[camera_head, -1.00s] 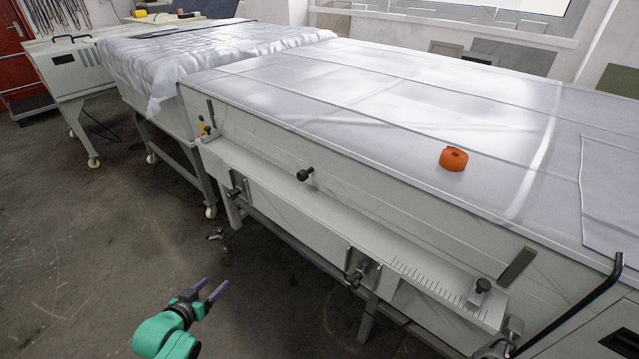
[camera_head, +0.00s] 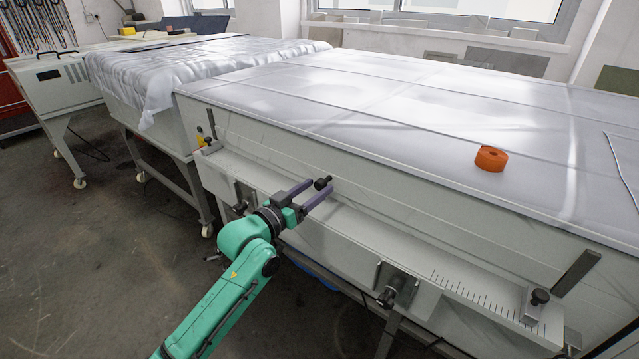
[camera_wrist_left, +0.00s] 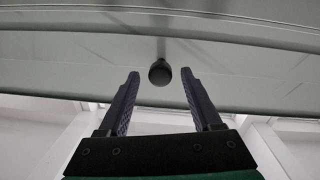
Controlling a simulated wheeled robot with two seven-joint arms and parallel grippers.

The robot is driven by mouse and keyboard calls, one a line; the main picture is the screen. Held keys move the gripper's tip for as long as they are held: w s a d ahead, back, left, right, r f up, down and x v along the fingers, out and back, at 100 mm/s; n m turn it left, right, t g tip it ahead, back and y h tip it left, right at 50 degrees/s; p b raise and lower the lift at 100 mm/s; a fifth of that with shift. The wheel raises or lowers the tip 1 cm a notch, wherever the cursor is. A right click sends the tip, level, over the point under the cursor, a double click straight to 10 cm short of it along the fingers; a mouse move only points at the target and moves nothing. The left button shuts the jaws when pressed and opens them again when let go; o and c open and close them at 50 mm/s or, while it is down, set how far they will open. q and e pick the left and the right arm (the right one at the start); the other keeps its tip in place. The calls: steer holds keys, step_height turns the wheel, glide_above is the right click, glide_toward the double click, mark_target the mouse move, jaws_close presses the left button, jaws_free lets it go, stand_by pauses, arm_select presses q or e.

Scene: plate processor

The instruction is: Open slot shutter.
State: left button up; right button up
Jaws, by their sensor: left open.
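The slot shutter (camera_head: 400,204) is the long pale panel on the front of the plate processor, above a ledge. Its black knob (camera_head: 322,183) sticks out from it, left of the middle. My left gripper (camera_head: 309,190) is open, with its two purple fingers close around or just in front of the knob. In the left wrist view the round knob (camera_wrist_left: 160,72) sits between and slightly beyond the fingertips of the gripper (camera_wrist_left: 160,82), with a gap on both sides. The shutter looks closed. My right gripper is not in view.
A graduated ledge (camera_head: 460,282) runs below the shutter, with clamp knobs (camera_head: 387,297) and a stop block (camera_head: 536,303). An orange tape roll (camera_head: 491,158) lies on the covered top. A cloth-covered table (camera_head: 200,70) stands at the left. The floor at front left is clear.

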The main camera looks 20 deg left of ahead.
arm_select(q)
steer(key=shift+x, duration=1.1)
steer(key=shift+c, duration=0.3)
jaws_close()
